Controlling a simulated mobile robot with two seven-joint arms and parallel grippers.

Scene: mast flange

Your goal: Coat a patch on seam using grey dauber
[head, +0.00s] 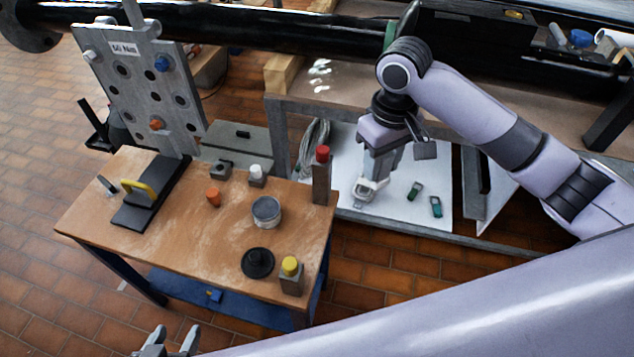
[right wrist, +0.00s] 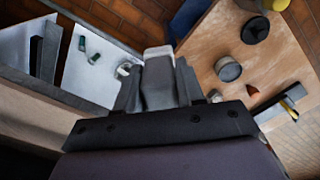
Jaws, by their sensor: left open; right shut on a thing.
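My right gripper (head: 368,185) is shut on a grey block-like thing with a pale end, probably the grey dauber (right wrist: 158,82). It hangs pale end down, apart from the table, over the white sheet in the head view. My left gripper (head: 170,343) is open and empty at the bottom edge, in front of the table. A round grey tin (head: 267,211) stands on the table, with a black lid-like disc (head: 258,262) apart from it. The tin also shows in the right wrist view (right wrist: 228,69). A black mast (head: 290,30) lies across the back; I cannot make out the seam.
The wooden table (head: 190,242) holds red-capped (head: 322,175), white-capped (head: 256,175) and yellow-capped (head: 290,276) blocks, an orange piece (head: 213,197) and a black tool with yellow handle (head: 150,195). An upright drilled plate (head: 150,90) stands behind. Green-and-black items (head: 415,190) lie on the white sheet (head: 400,215).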

